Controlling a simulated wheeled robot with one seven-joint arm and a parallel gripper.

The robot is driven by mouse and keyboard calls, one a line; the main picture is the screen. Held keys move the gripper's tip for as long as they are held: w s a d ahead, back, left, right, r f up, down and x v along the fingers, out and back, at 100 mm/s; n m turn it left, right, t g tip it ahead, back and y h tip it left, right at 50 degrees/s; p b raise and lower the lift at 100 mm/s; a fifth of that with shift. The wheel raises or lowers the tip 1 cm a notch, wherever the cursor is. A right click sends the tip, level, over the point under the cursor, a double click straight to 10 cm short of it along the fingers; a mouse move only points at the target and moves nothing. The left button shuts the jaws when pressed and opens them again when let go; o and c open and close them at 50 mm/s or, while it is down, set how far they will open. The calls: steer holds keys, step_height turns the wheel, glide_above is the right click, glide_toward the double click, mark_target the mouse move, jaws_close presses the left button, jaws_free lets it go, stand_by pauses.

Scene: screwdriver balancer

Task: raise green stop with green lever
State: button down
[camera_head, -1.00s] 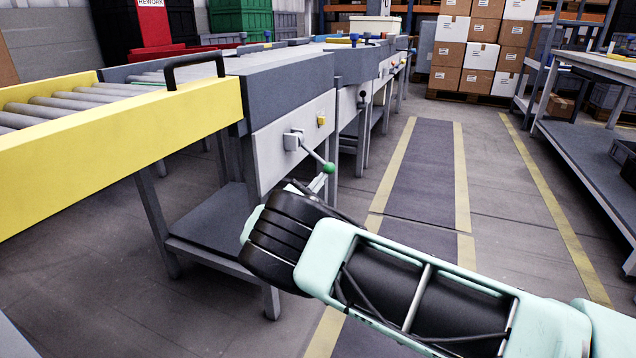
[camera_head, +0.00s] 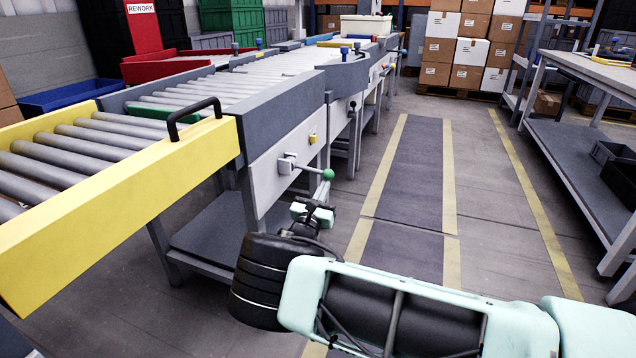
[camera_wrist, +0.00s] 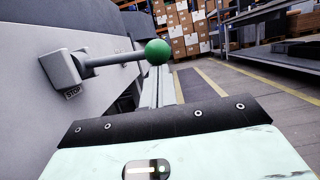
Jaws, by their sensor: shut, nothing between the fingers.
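The green lever is a grey rod with a green ball knob (camera_head: 328,174), sticking out from a bracket on the conveyor's white side panel. In the wrist view the knob (camera_wrist: 157,52) is at upper centre and the rod is close to level. My gripper (camera_head: 322,190) is shut and empty, with its fingers pointing up just under the knob. In the wrist view the fingertips (camera_wrist: 167,75) meet the knob's lower edge; whether they touch cannot be told. The green stop (camera_head: 165,112) shows as a green bar across the rollers behind the yellow gate; its height is unclear.
A yellow gate (camera_head: 120,195) with a black handle is at the near end of the conveyor. A small yellow knob (camera_head: 312,139) sits on the panel further along. A workbench (camera_head: 580,150) stands at right. The striped aisle between is clear.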

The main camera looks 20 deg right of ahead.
mark_target(326, 173)
steer(key=r+n+p, duration=0.2)
steer(key=r+n+y+p, duration=0.1)
steer(key=r+n+p, duration=0.1)
steer(key=r+n+t+y+p, duration=0.1)
steer(key=n+p, duration=0.1)
steer(key=p, duration=0.1)
steer(key=shift+s+d+r, duration=0.25)
steer(key=shift+d+r, duration=0.1)
steer(key=shift+r, duration=0.05)
steer(key=shift+w+a+r+n+y+p, duration=0.2)
steer(key=shift+r+n+y+p, duration=0.15)
steer(key=shift+r+n+p, duration=0.6)
steer(key=shift+w+a+r+n+y+p, duration=0.1)
steer(key=shift+a+r+n+y+p, duration=0.2)
steer(key=shift+r+n+p, duration=0.65)
steer(key=shift+f, duration=0.15)
